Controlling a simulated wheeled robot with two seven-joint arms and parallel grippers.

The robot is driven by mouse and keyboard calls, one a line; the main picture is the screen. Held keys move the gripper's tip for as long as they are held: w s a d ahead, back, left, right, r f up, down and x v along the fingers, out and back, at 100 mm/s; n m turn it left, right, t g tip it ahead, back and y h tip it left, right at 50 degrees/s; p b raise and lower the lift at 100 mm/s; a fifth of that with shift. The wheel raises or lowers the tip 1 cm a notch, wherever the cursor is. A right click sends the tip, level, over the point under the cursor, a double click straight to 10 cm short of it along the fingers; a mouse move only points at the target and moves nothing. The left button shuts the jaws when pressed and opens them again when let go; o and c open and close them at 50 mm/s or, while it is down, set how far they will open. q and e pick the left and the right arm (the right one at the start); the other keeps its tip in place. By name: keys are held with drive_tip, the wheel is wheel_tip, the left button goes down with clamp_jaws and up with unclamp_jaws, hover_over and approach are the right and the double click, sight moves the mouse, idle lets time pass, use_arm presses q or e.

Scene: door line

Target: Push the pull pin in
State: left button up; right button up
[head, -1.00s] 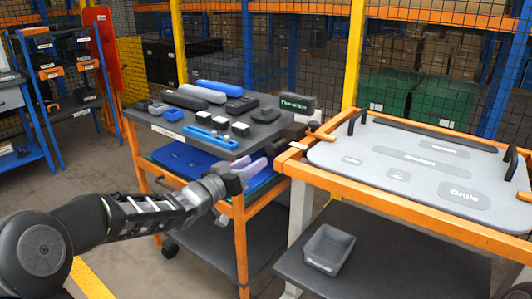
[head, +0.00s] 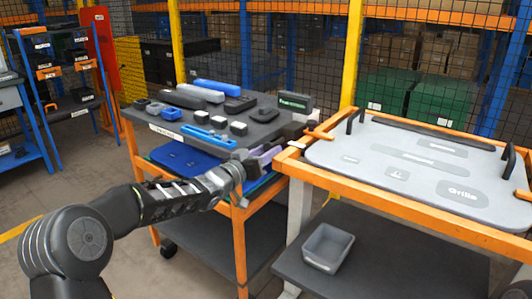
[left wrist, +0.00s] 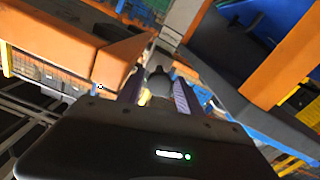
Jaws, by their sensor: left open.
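My left gripper (head: 265,158) is open, its pale purple fingers pointing at the gap between the tool cart and the orange-framed bench. In the left wrist view, the fingers of the gripper (left wrist: 156,95) stand on either side of a dark rounded knob (left wrist: 159,80), which looks like the pull pin. I cannot tell whether they touch it. In the head view, a dark fitting (head: 292,131) shows at the bench's near left corner, just beyond the fingers; how far the pin is in cannot be seen.
The cart's dark top (head: 225,140) holds several small blocks and tools, close above my gripper. The bench's orange frame (head: 300,160) carries a grey panel (head: 345,175) with black handles. A grey bin (head: 328,247) stands on the lower shelf. Open floor lies at the left.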

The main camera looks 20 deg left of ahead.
use_arm(q)
clamp_jaws()
idle(0.4)
idle(1.0)
